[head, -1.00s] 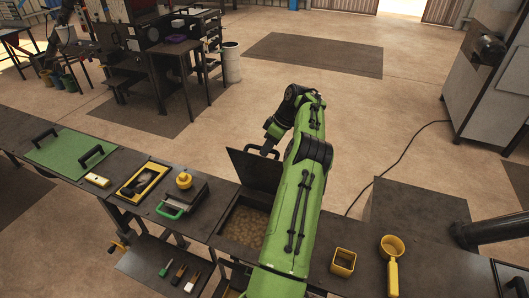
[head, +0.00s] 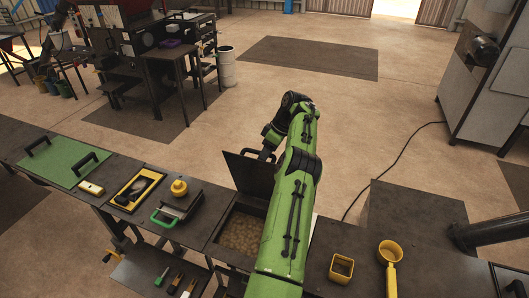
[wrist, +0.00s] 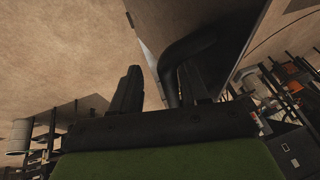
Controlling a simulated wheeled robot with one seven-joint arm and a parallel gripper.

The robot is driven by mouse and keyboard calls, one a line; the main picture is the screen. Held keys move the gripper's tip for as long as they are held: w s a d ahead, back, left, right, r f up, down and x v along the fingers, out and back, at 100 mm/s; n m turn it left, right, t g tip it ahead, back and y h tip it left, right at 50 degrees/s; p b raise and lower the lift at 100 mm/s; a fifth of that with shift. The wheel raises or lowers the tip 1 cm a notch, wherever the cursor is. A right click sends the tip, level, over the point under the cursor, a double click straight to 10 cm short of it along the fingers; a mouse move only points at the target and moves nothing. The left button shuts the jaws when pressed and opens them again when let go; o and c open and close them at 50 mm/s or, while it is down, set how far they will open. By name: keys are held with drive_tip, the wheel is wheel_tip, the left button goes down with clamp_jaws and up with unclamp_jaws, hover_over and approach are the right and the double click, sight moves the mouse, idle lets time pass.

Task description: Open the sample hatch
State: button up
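The sample hatch is a dark flat lid (head: 247,174) in the head view, standing raised at the back of a square bin (head: 213,239) filled with brownish grains. My gripper (head: 266,152) is at the far upper right of the lid, partly hidden by my own arm. In the wrist view, the two dark fingers of my gripper (wrist: 160,88) are apart. A curved dark handle (wrist: 190,46) on the lid's plate reaches down between them, close to the right finger. Whether the fingers touch it is unclear.
Left of the bin on the bench are a green-handled tool (head: 166,218), a yellow-rimmed tray (head: 139,188) and a green panel (head: 62,165) with black handles. A yellow cup (head: 342,267) and a yellow scoop (head: 390,252) are to the right. The floor behind is open.

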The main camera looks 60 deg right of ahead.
drive_tip(key=shift+w+a+r, duration=0.1)
drive_tip(key=shift+a+r, duration=0.1)
drive_tip(key=shift+r, duration=0.05)
drive_tip(key=shift+d, duration=0.1)
